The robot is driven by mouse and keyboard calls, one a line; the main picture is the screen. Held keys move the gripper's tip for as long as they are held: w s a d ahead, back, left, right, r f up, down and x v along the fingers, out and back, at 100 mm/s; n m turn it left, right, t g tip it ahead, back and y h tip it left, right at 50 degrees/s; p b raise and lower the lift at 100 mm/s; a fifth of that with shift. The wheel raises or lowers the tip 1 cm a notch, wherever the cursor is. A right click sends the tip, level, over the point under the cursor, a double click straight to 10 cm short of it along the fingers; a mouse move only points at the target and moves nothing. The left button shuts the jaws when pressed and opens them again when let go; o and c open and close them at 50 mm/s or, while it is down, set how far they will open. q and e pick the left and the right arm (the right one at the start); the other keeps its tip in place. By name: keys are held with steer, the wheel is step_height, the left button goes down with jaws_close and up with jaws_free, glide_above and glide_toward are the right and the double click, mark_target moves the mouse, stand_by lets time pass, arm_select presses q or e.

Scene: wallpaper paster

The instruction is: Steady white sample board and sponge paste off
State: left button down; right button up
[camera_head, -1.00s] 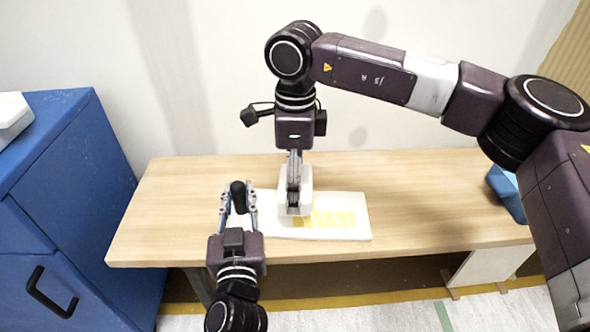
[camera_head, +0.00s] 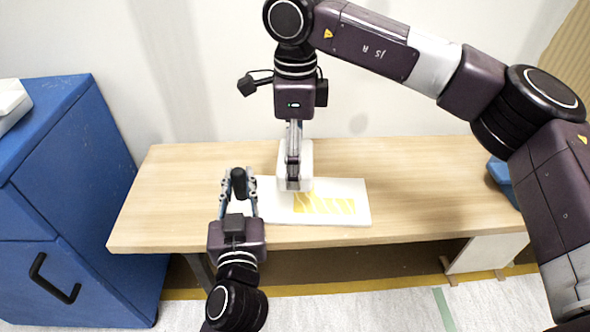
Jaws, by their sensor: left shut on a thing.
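The white sample board (camera_head: 335,218) lies flat on the table, with yellow paste (camera_head: 325,203) in streaks on its middle. My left gripper (camera_head: 239,190) is at the board's left end, its fingers closed around a dark upright knob (camera_head: 239,183); whether the knob belongs to the board is hard to tell. My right gripper (camera_head: 293,165) points down, shut on a white block-shaped sponge (camera_head: 304,165). The sponge is over the back part of the board, just behind and left of the paste. Whether it touches the board is unclear.
The wooden table (camera_head: 430,190) is bare to the right of the board. A blue object (camera_head: 502,178) sits at its right end, beside my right arm. A blue cabinet (camera_head: 70,190) with a white item (camera_head: 12,104) on top stands on the left.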

mark_target(297, 198)
arm_select(q)
steer(key=shift+f, duration=0.4)
arm_select(e)
step_height(297, 198, down, 7)
steer(key=shift+s+f, duration=0.1)
steer(key=shift+f, duration=0.05)
steer(key=d, duration=0.8)
steer(key=s+d, duration=0.1)
steer(key=d, duration=0.3)
steer(key=shift+d+f, duration=0.1)
steer(key=shift+f, duration=0.25)
steer(key=shift+c, duration=0.6)
arm_select(q)
steer(key=shift+r, duration=0.1)
arm_select(e)
steer(key=a, duration=0.8)
steer(key=w+a, duration=0.1)
steer(key=a, duration=0.2)
steer(key=shift+a, duration=0.4)
steer(key=r, duration=0.8)
steer(key=shift+a, duration=0.25)
steer(key=shift+r, duration=0.25)
steer(key=o, duration=0.8)
steer(key=c, duration=0.7)
